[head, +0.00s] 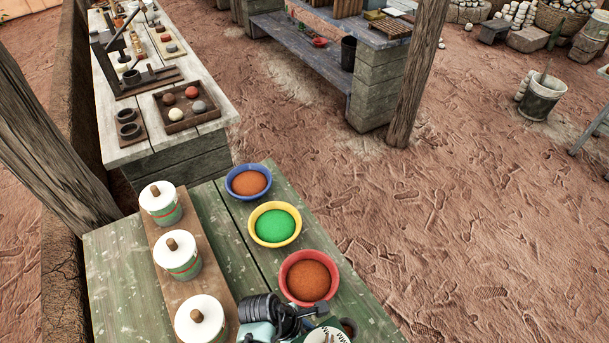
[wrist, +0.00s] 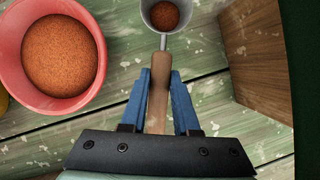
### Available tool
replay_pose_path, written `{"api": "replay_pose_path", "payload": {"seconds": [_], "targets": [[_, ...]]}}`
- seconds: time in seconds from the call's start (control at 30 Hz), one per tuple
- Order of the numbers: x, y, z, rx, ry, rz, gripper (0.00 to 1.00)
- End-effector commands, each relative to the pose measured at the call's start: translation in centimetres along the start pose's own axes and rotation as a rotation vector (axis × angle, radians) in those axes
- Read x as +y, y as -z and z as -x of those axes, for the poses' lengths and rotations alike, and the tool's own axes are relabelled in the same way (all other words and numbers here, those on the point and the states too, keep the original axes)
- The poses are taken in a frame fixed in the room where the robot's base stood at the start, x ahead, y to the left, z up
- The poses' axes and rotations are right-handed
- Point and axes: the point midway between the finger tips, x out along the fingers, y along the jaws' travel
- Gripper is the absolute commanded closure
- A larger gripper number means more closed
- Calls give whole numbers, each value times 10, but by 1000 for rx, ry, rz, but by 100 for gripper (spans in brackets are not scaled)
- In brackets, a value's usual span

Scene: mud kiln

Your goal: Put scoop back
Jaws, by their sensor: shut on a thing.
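My gripper is shut on the scoop's wooden handle (wrist: 160,75); in the wrist view its two blue fingers (wrist: 160,90) lie on either side of the handle. The scoop's grey metal cup (wrist: 146,12) is at the top edge of the wrist view, partly cut off, with orange-brown powder showing inside. In the head view my gripper (head: 285,318) is at the bottom edge, near the red bowl (head: 283,283). That bowl of orange-brown powder also shows to the left of the scoop in the wrist view (wrist: 100,70).
A brown wooden block (wrist: 262,50) stands right of the scoop in the wrist view. The green table (head: 115,270) also holds a yellow bowl (head: 252,232) of green powder, a blue bowl (head: 229,187) of orange powder, and three lidded pots, one of them here (head: 178,258), on a board.

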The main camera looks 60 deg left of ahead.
Motion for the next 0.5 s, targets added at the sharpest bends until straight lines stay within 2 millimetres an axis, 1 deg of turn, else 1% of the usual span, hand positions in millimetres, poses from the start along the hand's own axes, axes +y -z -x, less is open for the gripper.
{"api": "replay_pose_path", "payload": {"seconds": [0.17,0.23,0.4,0.5], "targets": [[-6,12,5,0,-1,4,100],[-5,17,-6,-1,-2,1,100],[-5,24,-26,0,0,0,100],[-5,26,-30,0,-1,1,100]]}}
